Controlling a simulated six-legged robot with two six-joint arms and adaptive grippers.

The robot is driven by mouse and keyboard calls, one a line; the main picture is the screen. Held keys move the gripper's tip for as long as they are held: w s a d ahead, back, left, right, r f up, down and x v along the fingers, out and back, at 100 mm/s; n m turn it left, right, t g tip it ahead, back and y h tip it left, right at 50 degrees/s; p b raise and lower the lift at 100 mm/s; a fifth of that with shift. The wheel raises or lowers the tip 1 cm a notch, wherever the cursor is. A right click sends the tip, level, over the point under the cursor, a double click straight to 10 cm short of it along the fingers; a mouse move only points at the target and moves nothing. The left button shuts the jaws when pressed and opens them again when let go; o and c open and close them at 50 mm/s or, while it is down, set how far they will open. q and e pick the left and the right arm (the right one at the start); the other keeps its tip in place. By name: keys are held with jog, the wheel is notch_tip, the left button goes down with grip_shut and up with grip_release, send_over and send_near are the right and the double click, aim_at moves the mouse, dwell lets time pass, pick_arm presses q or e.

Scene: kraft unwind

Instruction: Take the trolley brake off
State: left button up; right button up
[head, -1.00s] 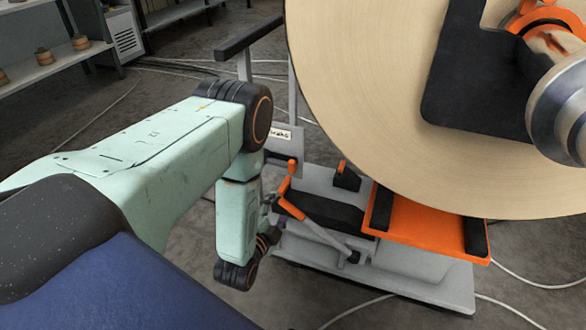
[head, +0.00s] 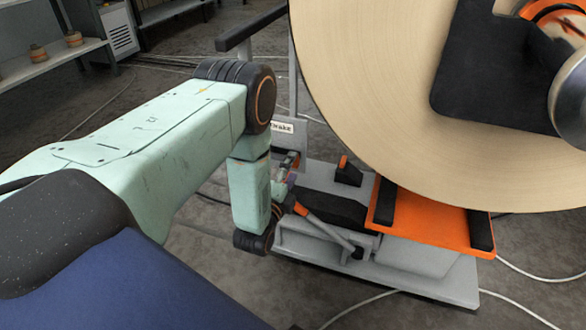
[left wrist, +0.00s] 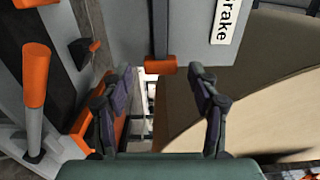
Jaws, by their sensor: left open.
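The trolley (head: 420,285) has a grey base, with a large pale roll (head: 385,110) above it. An upright plate labelled "Brake" (head: 282,127) stands at its left end; the label also shows in the left wrist view (left wrist: 227,18). A grey brake lever with an orange tip (left wrist: 160,66) hangs down along this plate. My left gripper (head: 284,178) is close to the lever. In the left wrist view its open fingers (left wrist: 161,76) stand on either side of the orange tip, with visible gaps. Depth to the lever is hard to tell. My right gripper is out of view.
A second lever with an orange handle (left wrist: 36,75) stands close to the left of the gripper. An orange cradle (head: 430,222) with black pads sits under the roll. Cables (head: 360,307) lie on the floor. Shelves (head: 50,60) stand at the back left.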

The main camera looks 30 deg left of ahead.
pick_arm(q)
jog(key=shift+x, duration=1.15)
grip_shut()
